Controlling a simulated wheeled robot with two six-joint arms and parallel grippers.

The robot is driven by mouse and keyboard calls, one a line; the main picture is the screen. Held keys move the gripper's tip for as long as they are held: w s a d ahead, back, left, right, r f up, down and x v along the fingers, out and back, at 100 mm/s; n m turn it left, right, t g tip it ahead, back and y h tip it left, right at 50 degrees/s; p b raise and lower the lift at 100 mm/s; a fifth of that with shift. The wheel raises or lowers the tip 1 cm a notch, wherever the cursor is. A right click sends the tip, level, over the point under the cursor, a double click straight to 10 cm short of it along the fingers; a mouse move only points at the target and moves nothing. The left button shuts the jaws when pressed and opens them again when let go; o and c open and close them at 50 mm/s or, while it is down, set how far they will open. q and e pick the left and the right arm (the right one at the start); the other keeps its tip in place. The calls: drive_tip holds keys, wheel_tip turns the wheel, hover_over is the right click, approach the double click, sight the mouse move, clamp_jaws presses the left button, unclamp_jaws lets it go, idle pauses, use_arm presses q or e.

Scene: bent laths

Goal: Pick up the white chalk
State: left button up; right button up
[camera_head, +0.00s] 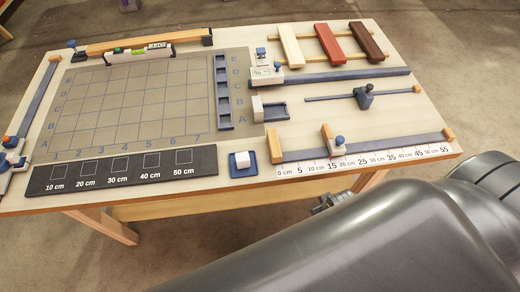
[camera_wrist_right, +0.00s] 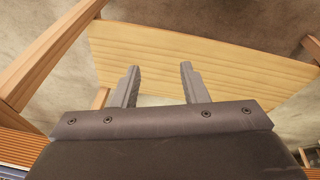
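A small white block (camera_head: 242,159), which looks like the chalk, sits on a blue square holder (camera_head: 243,170) near the table's front edge, right of the black size strip. My right gripper (camera_wrist_right: 158,84) is open and empty in the right wrist view, its two fingers apart. In the head view only a small part of it (camera_head: 330,203) shows at the front edge of the table, to the right of the white block and lower; my grey arm hides the rest. My left gripper is not in view. The white block is not seen in the right wrist view.
The wooden table (camera_head: 440,110) carries a lettered grid mat (camera_head: 130,100), a black strip (camera_head: 120,170) with centimetre labels, and a ruler (camera_head: 370,158) with a blue rail. Three coloured laths (camera_head: 330,43) lie at the back right. A pale wooden panel (camera_wrist_right: 190,60) faces the wrist camera.

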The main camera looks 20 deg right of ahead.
drive_tip(key=w+a+r+n+y+p, duration=0.1)
drive_tip(key=w+a+r+n+p, duration=0.15)
drive_tip(key=r, duration=0.65)
drive_tip(key=w+a+r+n+y+p, duration=0.1)
drive_tip(key=w+r, duration=0.2)
drive_tip(key=r, duration=0.5)
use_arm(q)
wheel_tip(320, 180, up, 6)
use_arm(e)
drive_tip(key=w+a+r+n+g+y, duration=0.1)
drive_tip(key=w+a+r+n+y, duration=0.1)
drive_tip(key=w+a+r+n, duration=0.35)
drive_tip(key=w+a+r+n+g+y, duration=0.1)
drive_tip(key=w+a+r+n+y, duration=0.1)
drive_tip(key=w+r+n, duration=0.5)
drive_tip(key=b, duration=0.7)
hover_over(244, 156)
drive_tip(key=d, duration=0.3)
wheel_tip(244, 156, down, 10)
drive_tip(key=f, duration=0.1)
drive_tip(key=shift+s+a+f+p, duration=0.25)
drive_tip(key=shift+a+f+p, duration=0.05)
drive_tip(key=shift+a+f, duration=0.65)
drive_tip(key=shift+f, duration=0.25)
use_arm(q)
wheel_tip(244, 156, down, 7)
drive_tip(key=p, duration=0.1)
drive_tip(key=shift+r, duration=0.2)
use_arm(e)
drive_tip(key=shift+x, duration=2.15)
